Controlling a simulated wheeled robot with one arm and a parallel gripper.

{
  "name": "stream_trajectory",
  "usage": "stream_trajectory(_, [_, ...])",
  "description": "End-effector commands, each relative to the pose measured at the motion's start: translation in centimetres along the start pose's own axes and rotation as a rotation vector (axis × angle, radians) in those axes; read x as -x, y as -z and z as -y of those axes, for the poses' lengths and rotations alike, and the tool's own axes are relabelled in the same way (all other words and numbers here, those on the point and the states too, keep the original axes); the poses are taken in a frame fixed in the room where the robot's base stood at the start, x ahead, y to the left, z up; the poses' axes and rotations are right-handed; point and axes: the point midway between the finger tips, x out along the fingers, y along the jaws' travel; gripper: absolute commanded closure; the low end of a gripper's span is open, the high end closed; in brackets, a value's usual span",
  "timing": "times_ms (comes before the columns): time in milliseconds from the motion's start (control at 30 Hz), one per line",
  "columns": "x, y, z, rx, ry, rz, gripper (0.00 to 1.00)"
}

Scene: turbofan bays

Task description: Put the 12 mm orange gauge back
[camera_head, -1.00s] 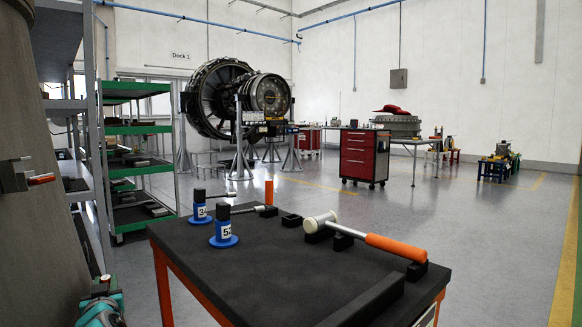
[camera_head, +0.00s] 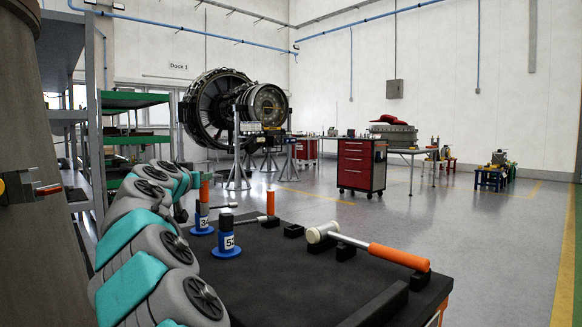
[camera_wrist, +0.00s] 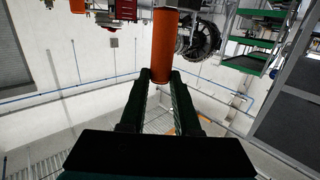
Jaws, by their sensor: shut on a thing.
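My gripper (camera_wrist: 160,78) is shut on an orange cylinder (camera_wrist: 165,45), which I take as the orange gauge; no size marking is readable. In the head view the orange cylinder (camera_head: 204,190) shows upright at the end of my arm, just above the blue 3-marked piece in the picture. Its lower part is hidden there. Another upright orange cylinder (camera_head: 270,203) stands at the far edge of the black-topped bench (camera_head: 300,270), by a metal rod.
Blue pieces on round bases, marked 3 (camera_head: 202,220) and 5 (camera_head: 227,240), stand on the bench. A mallet (camera_head: 370,249) with orange handle rests on black blocks. A small black holder (camera_head: 293,230) sits behind it. Green shelving (camera_head: 135,140) stands left.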

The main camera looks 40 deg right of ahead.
Motion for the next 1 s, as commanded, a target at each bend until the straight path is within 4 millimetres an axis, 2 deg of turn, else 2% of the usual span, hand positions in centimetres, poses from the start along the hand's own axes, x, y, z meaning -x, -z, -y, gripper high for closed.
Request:
stream_trajectory(33, [-1.0,0.8,-2.4,-0.007,-0.057,-0.002,1.0])
stream_trajectory(100, [-2.2,1.2,-5.8,-0.012,-0.144,0.003,1.0])
stream_trajectory(300, [-4.3,2.1,-14.7,-0.03,-0.366,0.009,1.0])
stream_trajectory(400, [-4.7,2.4,-18.2,-0.037,-0.455,0.011,1.0])
stream_trajectory(500, [-5.0,2.3,-20.8,-0.043,-0.52,0.015,1.0])
stream_trajectory(700, [-5.0,2.4,-22.9,-0.049,-0.572,0.015,1.0])
stream_trajectory(1000, [-5.0,2.4,-23.0,-0.049,-0.577,0.015,1.0])
